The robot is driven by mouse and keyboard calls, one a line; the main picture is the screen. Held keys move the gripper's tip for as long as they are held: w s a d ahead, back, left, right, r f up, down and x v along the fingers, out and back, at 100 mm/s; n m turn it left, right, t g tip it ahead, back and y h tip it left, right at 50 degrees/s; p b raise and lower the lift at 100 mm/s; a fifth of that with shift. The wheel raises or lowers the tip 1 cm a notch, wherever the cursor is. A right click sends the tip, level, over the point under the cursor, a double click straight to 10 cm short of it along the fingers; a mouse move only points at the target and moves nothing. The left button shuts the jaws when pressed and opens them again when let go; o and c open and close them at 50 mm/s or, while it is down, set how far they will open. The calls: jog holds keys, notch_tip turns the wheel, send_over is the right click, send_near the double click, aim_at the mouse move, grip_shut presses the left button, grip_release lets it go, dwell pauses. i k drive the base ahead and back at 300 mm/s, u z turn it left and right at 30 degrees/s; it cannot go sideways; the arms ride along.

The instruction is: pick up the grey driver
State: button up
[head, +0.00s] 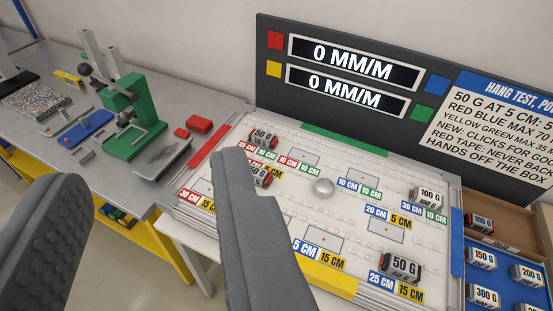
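My gripper (150,168) is open, with its two dark grey fingers wide apart in the foreground. Nothing is held between them; bench, floor and yellow frame show in the gap. I cannot make out a grey driver for certain. Small items lie on and near a blue tray (73,137) on the grey bench at the left, too small to identify. The right finger covers part of the white board, so anything behind it is hidden.
A green press (130,113) stands on the grey bench (105,185), near a red block (199,124). A dark display panel (350,75) rises behind. A blue tray of weights (490,246) is at right.

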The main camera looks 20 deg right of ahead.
aim_at(260, 137)
jog(key=z, duration=0.35)
jog(key=i, duration=1)
jog(key=z, duration=2.4)
jog(key=k, duration=0.95)
jog(key=u, duration=0.55)
